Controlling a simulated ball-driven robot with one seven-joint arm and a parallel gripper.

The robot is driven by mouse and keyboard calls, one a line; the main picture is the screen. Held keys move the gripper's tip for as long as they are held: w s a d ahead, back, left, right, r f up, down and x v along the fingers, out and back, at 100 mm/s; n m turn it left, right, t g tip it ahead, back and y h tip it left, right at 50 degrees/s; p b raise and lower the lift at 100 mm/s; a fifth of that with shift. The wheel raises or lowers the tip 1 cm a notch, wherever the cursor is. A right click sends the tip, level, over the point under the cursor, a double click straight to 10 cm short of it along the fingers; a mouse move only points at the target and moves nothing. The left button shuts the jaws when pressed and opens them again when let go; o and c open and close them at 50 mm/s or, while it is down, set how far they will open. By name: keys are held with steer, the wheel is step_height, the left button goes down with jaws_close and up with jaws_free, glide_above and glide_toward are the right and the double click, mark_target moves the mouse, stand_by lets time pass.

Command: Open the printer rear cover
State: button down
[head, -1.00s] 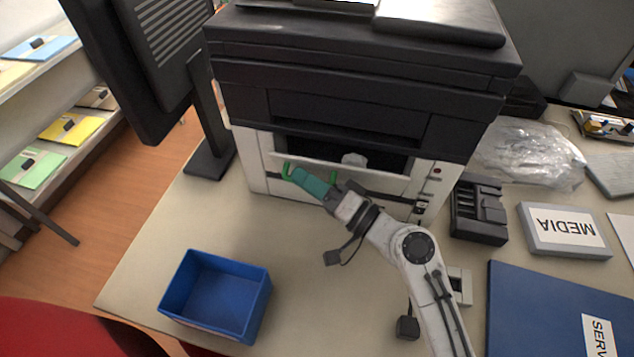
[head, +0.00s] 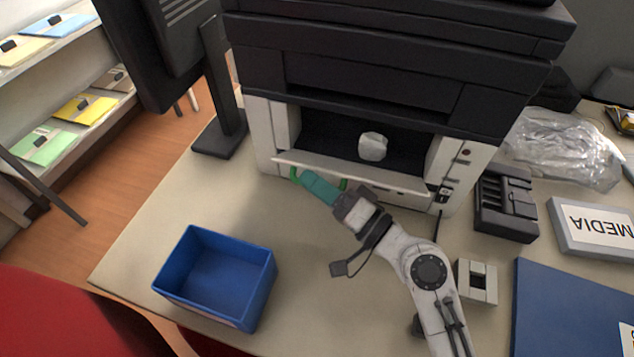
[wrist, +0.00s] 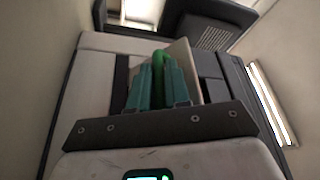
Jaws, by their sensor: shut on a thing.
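The printer (head: 400,75) has a dark upper body and a pale lower body. Its pale rear cover (head: 380,178) is tilted down and outward, leaving the dark opening above it exposed. A green handle (head: 294,174) is on the cover's outer side. The fingers hide part of the handle.
A crumpled pale lump (head: 373,146) lies inside the opening. A blue bin (head: 215,280) stands at front left. A black slotted block (head: 506,203), clear plastic bag (head: 565,148) and MEDIA box (head: 592,228) are at right. The table between bin and arm is clear.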

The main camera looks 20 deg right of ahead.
steer(key=shift+d+f, duration=0.1)
steer(key=shift+d, duration=0.05)
steer(key=c, duration=1.4)
jaws_free()
steer(key=shift+w, duration=0.1)
steer(key=shift+c, duration=0.2)
steer(key=b+v, duration=0.2)
steer(key=v, duration=0.8)
steer(key=shift+s+b, duration=0.35)
steer(key=shift+d, duration=0.15)
